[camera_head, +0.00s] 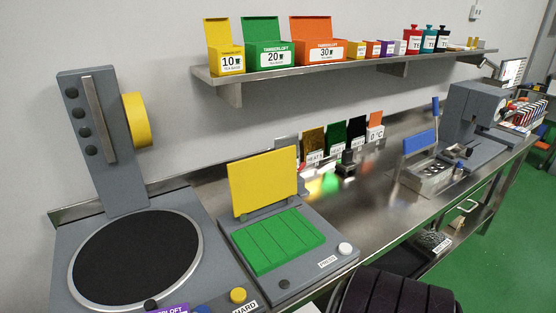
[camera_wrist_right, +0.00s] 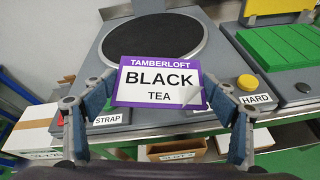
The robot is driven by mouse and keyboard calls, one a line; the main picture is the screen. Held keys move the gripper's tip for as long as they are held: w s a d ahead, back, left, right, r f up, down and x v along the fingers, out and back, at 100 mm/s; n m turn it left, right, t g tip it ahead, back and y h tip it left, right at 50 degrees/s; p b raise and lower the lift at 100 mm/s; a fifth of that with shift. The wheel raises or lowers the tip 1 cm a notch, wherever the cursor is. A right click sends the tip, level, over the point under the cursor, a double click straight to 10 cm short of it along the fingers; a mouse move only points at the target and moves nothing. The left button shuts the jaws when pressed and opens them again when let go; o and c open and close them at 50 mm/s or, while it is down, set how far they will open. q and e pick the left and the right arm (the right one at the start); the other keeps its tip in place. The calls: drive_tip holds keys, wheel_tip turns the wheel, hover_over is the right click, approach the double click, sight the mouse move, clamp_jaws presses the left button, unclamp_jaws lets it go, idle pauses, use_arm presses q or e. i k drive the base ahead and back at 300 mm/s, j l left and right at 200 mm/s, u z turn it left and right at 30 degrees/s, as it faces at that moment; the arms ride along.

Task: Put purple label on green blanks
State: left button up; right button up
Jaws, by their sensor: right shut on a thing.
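A purple label (camera_wrist_right: 158,82) printed "TAMBERLOFT BLACK TEA" is held upright between the fingers of my right gripper (camera_wrist_right: 160,92) in the right wrist view. Its purple top edge (camera_head: 168,309) also shows at the bottom of the head view. The green blanks (camera_head: 278,240) lie side by side as a flat block on the grey press (camera_head: 312,268), under its raised yellow lid (camera_head: 263,180). They also show at the upper right of the wrist view (camera_wrist_right: 286,46), apart from the label. My left gripper is not in view.
A round black plate (camera_head: 136,259) sits on a grey machine to the left of the press. Yellow (camera_head: 238,295) and white (camera_head: 345,249) buttons stand on the machine fronts. Coloured cards (camera_head: 335,142) stand behind. A shelf (camera_head: 350,65) with boxes is above. Open boxes (camera_wrist_right: 178,149) sit below.

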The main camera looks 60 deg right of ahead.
sight(278, 235)
drive_tip(key=k+l+u, duration=0.35)
drive_tip(key=k+l, duration=0.3)
drive_tip(key=k+l+u, duration=0.4)
drive_tip(key=k+l, duration=0.25)
drive_tip(key=k, duration=0.1)
